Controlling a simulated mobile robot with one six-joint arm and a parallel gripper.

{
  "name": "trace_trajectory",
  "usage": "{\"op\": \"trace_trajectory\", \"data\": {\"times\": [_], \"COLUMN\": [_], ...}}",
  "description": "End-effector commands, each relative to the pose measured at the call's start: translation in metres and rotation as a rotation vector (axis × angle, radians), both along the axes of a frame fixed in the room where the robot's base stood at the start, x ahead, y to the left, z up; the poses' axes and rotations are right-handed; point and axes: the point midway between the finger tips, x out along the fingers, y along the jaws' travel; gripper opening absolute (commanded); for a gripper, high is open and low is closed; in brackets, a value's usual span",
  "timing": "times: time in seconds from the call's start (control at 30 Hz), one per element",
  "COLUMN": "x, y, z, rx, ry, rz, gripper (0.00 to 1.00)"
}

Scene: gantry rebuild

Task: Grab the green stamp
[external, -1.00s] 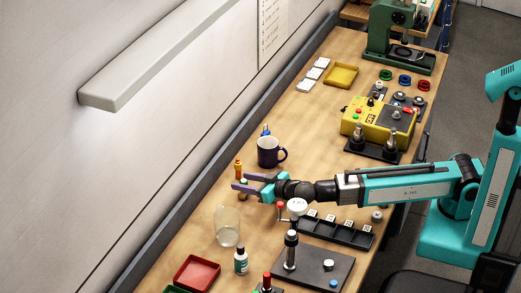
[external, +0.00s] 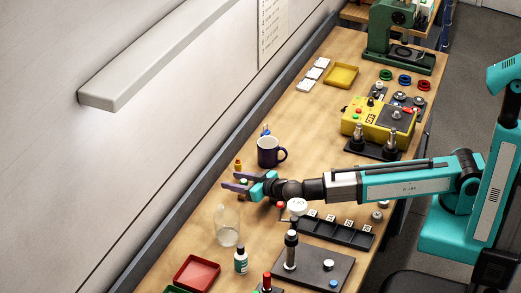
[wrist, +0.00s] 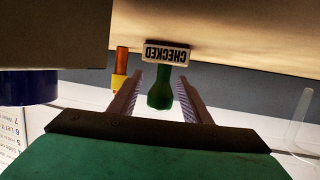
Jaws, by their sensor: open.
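The green stamp (wrist: 160,92) has a green handle and a pale block marked CHECKED. In the wrist view, where the table shows at the top, the handle lies between the tips of my two open fingers, with a gap on each side. My gripper (wrist: 158,78) is open and holds nothing. In the external view my gripper (external: 230,180) reaches low over the bench toward the wall side, and its fingers mostly hide the stamp.
A dark blue mug (external: 268,152) stands behind my gripper, and a clear glass (external: 227,228) stands in front. A black tray (external: 338,232) lies to the right.

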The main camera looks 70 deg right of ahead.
Motion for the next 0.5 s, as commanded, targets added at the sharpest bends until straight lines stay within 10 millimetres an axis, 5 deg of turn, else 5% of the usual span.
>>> {"op": "trace_trajectory", "data": {"times": [0.2, 0.5], "x": [-0.0002, -0.0001], "y": [0.0, 0.0001], "z": [0.0002, 0.0003], "rx": [0.0, 0.0], "ry": [0.0, 0.0], "rz": [0.0, 0.0], "gripper": [0.44, 0.0]}}
